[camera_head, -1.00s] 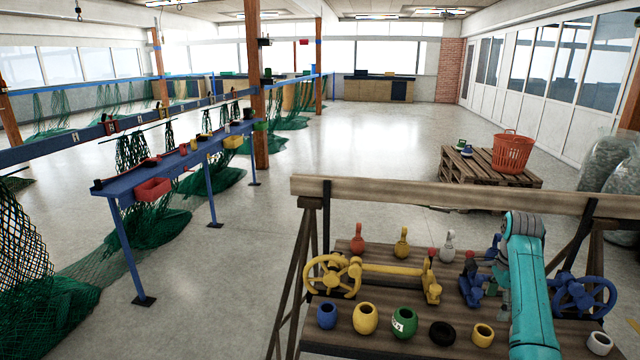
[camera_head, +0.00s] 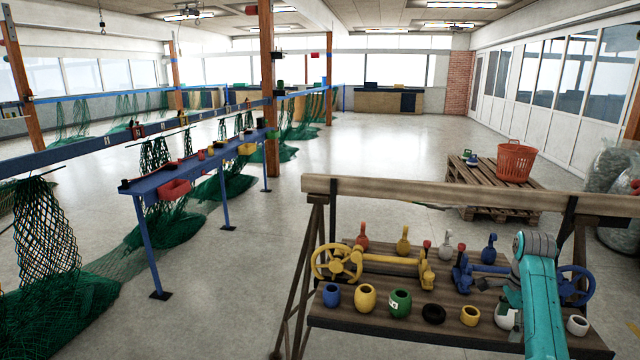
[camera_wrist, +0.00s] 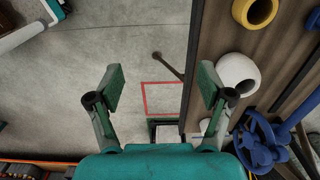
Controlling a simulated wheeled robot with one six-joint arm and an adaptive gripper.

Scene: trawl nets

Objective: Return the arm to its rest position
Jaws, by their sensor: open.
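My teal arm (camera_head: 541,300) rises at the right front of a wooden workbench (camera_head: 370,320) in the head view. My gripper (camera_wrist: 160,90) shows in the wrist view with its two fingers spread wide and nothing between them. It points down over the grey floor beside the bench edge. A white pot (camera_wrist: 237,72) lies close beyond the right finger, and it also shows in the head view (camera_head: 507,316), partly behind my arm. My gripper's fingers are mostly hidden by the arm in the head view.
The bench holds a yellow handwheel (camera_head: 337,263), a blue handwheel (camera_head: 574,284), several pots and several small eyed fittings. A wooden beam (camera_head: 470,195) spans its back. A pallet with an orange basket (camera_head: 515,160) stands behind. A blue rack with green nets stands left. Open floor lies between.

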